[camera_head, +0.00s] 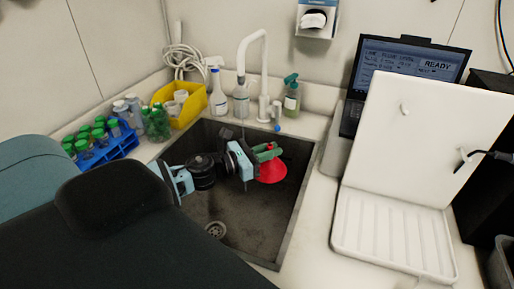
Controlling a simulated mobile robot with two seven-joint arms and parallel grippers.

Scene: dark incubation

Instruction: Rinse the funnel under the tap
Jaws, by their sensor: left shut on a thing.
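The red funnel (272,172) is in the camera_head view, over the dark sink basin (245,225). My left gripper (262,156) reaches in from the left and is shut on the funnel at its upper part, where green fingers show. The white tap (262,75) rises behind the sink, and its spout end is above and a little left of the gripper. I cannot tell whether water is running. My right gripper is not in view.
A blue rack (110,150) with green-capped tubes and a yellow bin (188,108) stand left of the sink. Bottles, including a green pump bottle (291,100), line the back edge. A white drying board (395,235) and a laptop (410,65) stand on the right.

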